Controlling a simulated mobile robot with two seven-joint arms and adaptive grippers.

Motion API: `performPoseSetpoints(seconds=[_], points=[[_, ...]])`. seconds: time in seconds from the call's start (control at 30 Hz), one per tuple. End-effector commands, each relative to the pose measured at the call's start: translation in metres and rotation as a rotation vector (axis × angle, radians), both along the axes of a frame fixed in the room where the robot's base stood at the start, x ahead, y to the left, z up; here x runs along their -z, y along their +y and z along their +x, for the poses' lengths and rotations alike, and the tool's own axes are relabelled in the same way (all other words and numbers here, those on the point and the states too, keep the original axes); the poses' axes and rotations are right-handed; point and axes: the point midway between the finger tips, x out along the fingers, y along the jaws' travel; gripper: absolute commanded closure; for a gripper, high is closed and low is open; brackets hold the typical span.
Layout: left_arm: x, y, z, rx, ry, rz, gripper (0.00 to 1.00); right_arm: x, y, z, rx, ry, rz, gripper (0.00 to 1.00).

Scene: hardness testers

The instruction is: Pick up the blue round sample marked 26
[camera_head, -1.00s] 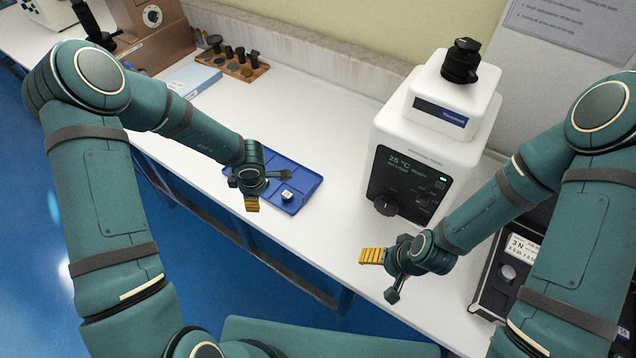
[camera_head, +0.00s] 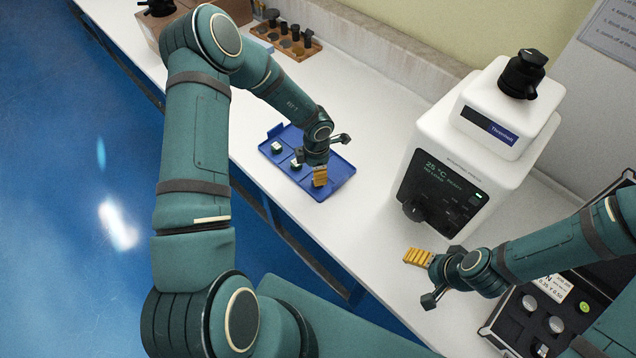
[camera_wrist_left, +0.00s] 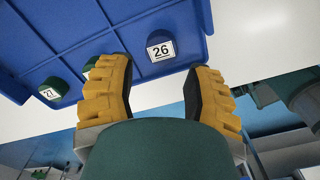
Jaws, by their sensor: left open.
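The blue round sample marked 26 (camera_wrist_left: 161,46) stands in the blue tray (camera_wrist_left: 35,30), its white label facing the left wrist camera. My left gripper (camera_wrist_left: 163,78) is open, and the sample shows in the gap between its yellow fingers, just beyond the tips and apart from them. In the head view my left gripper (camera_head: 319,176) is over the right part of the tray (camera_head: 338,172) and hides sample 26. My right gripper (camera_head: 418,257) hangs over the bench in front of the white tester; its finger gap cannot be made out.
A dark green sample marked 27 (camera_wrist_left: 53,89) stands left of sample 26, with another sample partly hidden behind the left finger. The white tester (camera_head: 470,150) stands to the right, an open black case (camera_head: 520,335) nearer. A wooden rack (camera_head: 288,40) is at the back.

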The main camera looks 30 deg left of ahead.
Motion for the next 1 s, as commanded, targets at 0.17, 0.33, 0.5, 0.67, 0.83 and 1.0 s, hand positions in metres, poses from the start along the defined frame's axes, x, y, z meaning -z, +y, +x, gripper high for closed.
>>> performPoseSetpoints(seconds=[0.17,0.33,0.5,0.67,0.83,1.0], points=[[0.011,0.000,0.000,0.000,0.001,0.001,0.49,0.002,0.000,0.000,0.000,0.000,0.000,0.21],[0.035,-0.003,0.000,0.003,0.002,0.001,0.49,0.006,0.000,0.000,0.000,0.000,-0.001,0.21],[0.054,-0.003,0.001,0.001,0.000,0.000,0.49,0.008,0.000,0.000,0.000,0.000,-0.002,0.21],[0.058,-0.003,0.001,0.000,-0.001,0.000,0.49,0.008,0.000,0.000,0.000,0.000,-0.002,0.21],[0.057,-0.002,0.001,0.000,-0.001,0.000,0.54,0.008,0.000,0.000,0.000,0.000,-0.002,0.21],[0.057,-0.003,0.001,0.000,-0.001,0.001,1.00,0.008,0.000,0.000,0.000,0.000,-0.002,0.21]])
